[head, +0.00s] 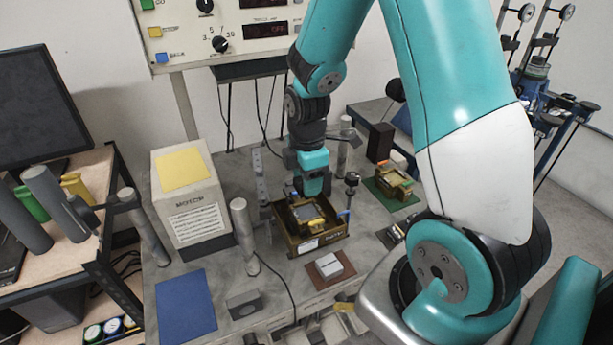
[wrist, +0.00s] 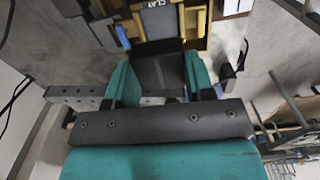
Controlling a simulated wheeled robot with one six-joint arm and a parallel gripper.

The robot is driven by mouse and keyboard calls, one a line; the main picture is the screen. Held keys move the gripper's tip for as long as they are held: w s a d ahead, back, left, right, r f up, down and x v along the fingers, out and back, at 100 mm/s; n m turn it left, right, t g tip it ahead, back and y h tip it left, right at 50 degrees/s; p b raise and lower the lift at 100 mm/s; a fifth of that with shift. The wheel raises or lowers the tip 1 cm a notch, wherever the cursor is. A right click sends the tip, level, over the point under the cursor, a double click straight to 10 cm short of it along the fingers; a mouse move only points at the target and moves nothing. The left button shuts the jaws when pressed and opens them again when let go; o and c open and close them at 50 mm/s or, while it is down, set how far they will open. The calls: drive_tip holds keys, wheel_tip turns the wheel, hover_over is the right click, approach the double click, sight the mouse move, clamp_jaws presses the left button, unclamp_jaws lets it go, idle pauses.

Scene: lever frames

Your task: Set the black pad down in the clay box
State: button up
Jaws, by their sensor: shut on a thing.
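The clay box (head: 320,241) is a brown-yellow open box on the grey bench in the head view, with a pale label on its front. In the wrist view its yellow wall (wrist: 190,20) and the word CLAY show at the top. My gripper (head: 312,190) points down over the box's back part. In the wrist view the teal fingers of my gripper (wrist: 161,80) are shut on the black pad (wrist: 160,72), a dark flat piece between them. The pad appears at or just above the box; whether it touches the floor I cannot tell. In the head view my gripper largely hides it.
A white cabinet (head: 190,205) with a yellow top and a grey post (head: 244,235) stand left of the box. A blue mat (head: 185,305) lies front left. A brown plate with a white block (head: 329,266) lies in front. A green mat (head: 385,195) with a small box is at right.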

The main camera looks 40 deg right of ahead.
sight(307, 212)
drive_tip(key=shift+f+b, duration=2.9)
drive_tip(key=shift+f, duration=0.8)
drive_tip(key=o, duration=1.2)
drive_tip(key=shift+o, duration=0.2)
wheel_tip(307, 212, up, 18)
drive_tip(key=b, duration=0.1)
drive_tip(key=shift+f, duration=0.25)
